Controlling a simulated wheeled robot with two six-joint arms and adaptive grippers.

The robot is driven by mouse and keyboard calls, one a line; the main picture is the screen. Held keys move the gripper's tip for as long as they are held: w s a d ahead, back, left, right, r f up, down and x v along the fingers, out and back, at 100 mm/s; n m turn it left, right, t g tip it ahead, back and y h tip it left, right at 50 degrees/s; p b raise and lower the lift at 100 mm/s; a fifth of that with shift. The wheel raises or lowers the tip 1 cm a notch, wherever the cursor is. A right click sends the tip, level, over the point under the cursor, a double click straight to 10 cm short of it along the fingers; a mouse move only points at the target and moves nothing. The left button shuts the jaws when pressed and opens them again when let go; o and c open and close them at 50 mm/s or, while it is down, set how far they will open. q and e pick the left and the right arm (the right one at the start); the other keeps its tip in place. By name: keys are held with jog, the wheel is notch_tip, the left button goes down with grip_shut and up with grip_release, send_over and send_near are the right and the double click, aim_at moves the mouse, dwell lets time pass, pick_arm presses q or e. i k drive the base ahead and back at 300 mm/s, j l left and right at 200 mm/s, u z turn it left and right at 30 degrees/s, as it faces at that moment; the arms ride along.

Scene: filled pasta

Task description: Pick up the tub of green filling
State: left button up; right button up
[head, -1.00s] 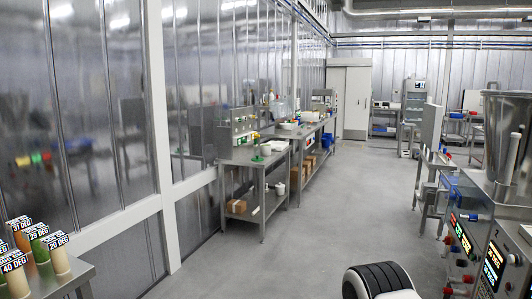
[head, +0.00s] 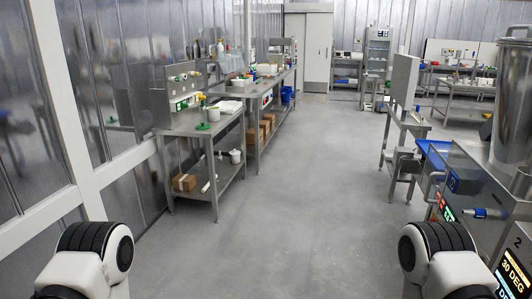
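I cannot pick out a tub of green filling for certain in the head view. A small green item (head: 203,126) lies at the front of the near steel workbench (head: 178,124) on the left, beside a small white container (head: 213,114). They are too small to tell what they are. White tubs (head: 235,156) sit on the bench's lower shelf. Parts of my two arms show at the bottom left and bottom right. Neither gripper is in view.
The grey floor (head: 285,215) ahead is clear between the benches. A large steel machine (head: 465,185) with lit displays stands close on the right. A glazed wall runs along the left. A cardboard box (head: 183,182) lies on the near bench's lower shelf.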

aim_at(213, 112)
jog(key=i, duration=3.45)
